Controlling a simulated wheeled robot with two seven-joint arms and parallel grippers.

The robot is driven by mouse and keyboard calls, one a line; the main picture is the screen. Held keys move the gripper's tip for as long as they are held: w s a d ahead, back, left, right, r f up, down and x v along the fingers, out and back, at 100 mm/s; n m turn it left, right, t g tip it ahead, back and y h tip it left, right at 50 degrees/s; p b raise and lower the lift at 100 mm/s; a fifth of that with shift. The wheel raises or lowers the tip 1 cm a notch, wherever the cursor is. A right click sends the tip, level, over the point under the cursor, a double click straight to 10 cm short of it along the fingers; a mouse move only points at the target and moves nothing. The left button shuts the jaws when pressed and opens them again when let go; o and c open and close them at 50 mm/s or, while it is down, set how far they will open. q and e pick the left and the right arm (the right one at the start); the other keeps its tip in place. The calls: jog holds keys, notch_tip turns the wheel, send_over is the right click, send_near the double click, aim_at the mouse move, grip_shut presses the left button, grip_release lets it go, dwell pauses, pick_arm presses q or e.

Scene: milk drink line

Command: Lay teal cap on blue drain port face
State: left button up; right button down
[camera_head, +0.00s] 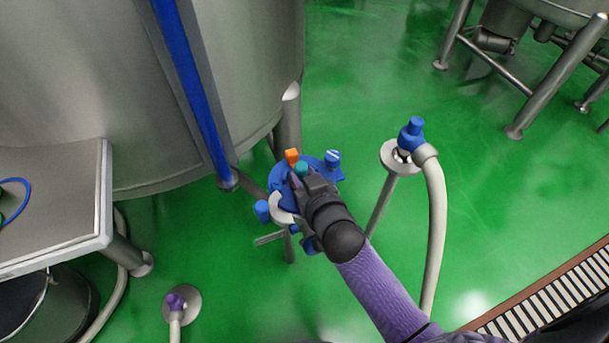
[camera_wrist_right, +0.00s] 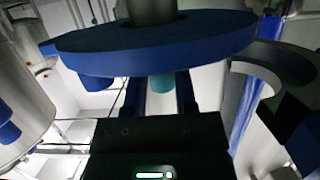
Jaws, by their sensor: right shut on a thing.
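The small teal cap (camera_head: 301,168) shows at the tips of my right gripper (camera_head: 301,177). In the right wrist view the cap (camera_wrist_right: 162,83) sits between the dark fingers (camera_wrist_right: 158,92), which are shut on it. A blue round drain port (camera_head: 281,178) lies around and under the fingertips in the head view. In the right wrist view a broad blue disc (camera_wrist_right: 150,45) crosses just beyond the cap. I cannot tell whether the cap touches the blue face. The gripper and cap hide part of the port. My left gripper is not in view.
An orange piece (camera_head: 292,156) stands beside the cap, and blue knobs (camera_head: 332,158) sit around the port. A large steel tank (camera_head: 230,70) is close on the left. A hose with a blue fitting (camera_head: 411,135) stands right. Green floor is open beyond.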

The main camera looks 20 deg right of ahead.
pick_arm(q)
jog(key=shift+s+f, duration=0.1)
pick_arm(e)
jog(key=shift+f, duration=0.25)
jog(key=shift+c, duration=1.8)
grip_release()
jog(key=shift+o, duration=0.2)
jog(key=shift+s+r, duration=0.2)
jog(key=shift+s, duration=0.15)
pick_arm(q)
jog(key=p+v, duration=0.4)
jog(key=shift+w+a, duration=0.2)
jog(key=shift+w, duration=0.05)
pick_arm(e)
jog(key=v, duration=0.9)
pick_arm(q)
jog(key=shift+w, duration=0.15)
pick_arm(e)
jog(key=shift+s, duration=0.2)
